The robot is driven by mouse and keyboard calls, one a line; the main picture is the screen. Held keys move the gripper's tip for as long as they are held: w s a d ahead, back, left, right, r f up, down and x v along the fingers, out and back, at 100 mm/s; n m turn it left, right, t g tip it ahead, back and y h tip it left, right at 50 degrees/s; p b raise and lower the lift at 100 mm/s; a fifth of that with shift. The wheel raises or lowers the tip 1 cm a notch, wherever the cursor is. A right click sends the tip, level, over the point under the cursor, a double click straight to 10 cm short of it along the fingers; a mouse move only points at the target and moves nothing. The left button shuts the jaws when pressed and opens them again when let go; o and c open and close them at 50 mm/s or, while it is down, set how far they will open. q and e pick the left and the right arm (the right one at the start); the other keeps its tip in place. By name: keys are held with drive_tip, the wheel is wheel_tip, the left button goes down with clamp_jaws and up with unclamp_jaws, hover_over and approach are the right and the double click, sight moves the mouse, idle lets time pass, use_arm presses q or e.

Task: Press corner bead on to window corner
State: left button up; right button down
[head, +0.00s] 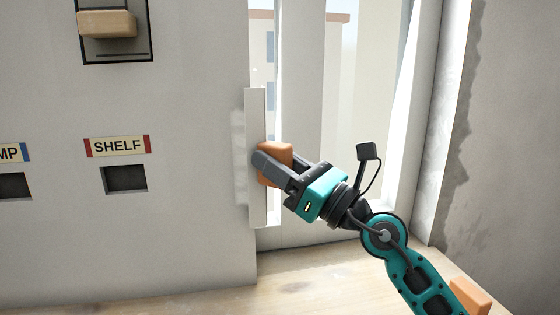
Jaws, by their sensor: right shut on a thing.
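The corner bead (256,115) is a pale, narrow upright strip at the window corner (249,50), where the grey wall meets the window recess. It stands nearly vertical along this edge. My right gripper (268,165) comes in from the lower right and is shut on the bead at about mid-height. Its grey and orange fingers hide part of the strip. I cannot tell whether the bead is touching the corner along its whole length. A rough whitish patch (239,160) shows on the wall just left of the bead. My left gripper is not in view.
A wooden sill (200,303) runs along the bottom. The window frame (300,60) is behind the gripper, with the reveal and a rough grey wall (500,150) at right. A SHELF label (118,146), a dark slot (125,178) and a tan block (107,24) are on the left wall.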

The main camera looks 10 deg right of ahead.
drive_tip(key=shift+w+a, duration=0.7)
drive_tip(key=shift+w+a+r, duration=0.1)
drive_tip(key=shift+r, duration=0.1)
idle(0.4)
idle(0.5)
drive_tip(key=c, duration=1.1)
unclamp_jaws()
drive_tip(key=shift+w+a, duration=0.1)
drive_tip(key=o, duration=0.3)
drive_tip(key=shift+w+a+f, duration=0.1)
drive_tip(key=shift+a+f, duration=0.05)
drive_tip(key=o, duration=0.8)
drive_tip(key=shift+s+d+p, duration=0.3)
drive_tip(key=shift+s+d, duration=0.75)
drive_tip(key=shift+d, duration=0.05)
